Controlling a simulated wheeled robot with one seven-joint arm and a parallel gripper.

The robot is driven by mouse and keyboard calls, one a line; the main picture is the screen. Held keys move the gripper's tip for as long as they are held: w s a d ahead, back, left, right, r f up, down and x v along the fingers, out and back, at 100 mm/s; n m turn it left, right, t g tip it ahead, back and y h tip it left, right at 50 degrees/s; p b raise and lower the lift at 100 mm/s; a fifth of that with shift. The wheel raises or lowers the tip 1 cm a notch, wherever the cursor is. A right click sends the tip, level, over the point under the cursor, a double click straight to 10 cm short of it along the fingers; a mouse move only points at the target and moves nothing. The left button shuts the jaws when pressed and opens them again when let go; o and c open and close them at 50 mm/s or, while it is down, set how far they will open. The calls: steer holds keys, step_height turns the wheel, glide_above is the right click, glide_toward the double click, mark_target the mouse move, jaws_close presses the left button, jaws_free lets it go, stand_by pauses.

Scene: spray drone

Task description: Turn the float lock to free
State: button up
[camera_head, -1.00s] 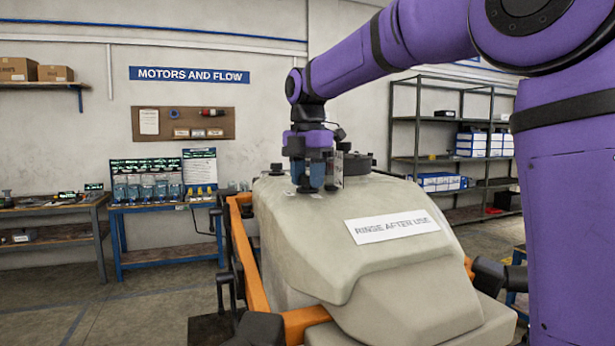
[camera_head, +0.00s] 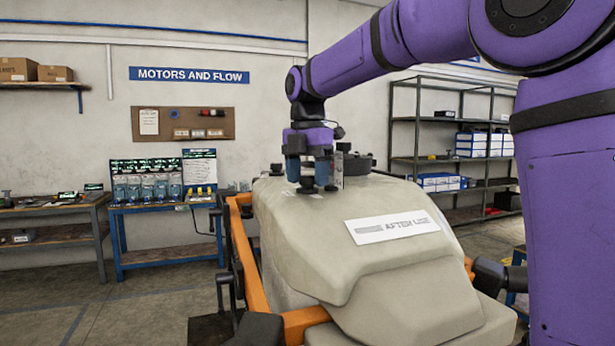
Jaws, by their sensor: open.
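The grey-beige tank (camera_head: 400,290) of the spray drone fills the middle of the view, with a white label on its sloping face. A small dark knob (camera_head: 307,186), which looks like the float lock, sits on top near the tank's left side. My gripper (camera_head: 307,177) points straight down over it, its two blue fingers apart to the left and right. The knob shows between and just below the fingertips. I cannot tell whether they touch it. The knob's markings and its setting are too small to read.
A dark round cap (camera_head: 357,164) and a small upright grey plate (camera_head: 337,170) stand on the tank close to the right of my gripper. An orange frame (camera_head: 255,270) runs along the tank's left side. Benches and shelves stand farther back, by the walls.

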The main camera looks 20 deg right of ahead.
step_height(320, 180, up, 10)
steer(key=shift+r, duration=0.2)
stand_by(0.5)
step_height(320, 180, down, 10)
steer(key=m, duration=1.2)
steer(key=shift+f, duration=0.1)
steer(key=c, duration=0.9)
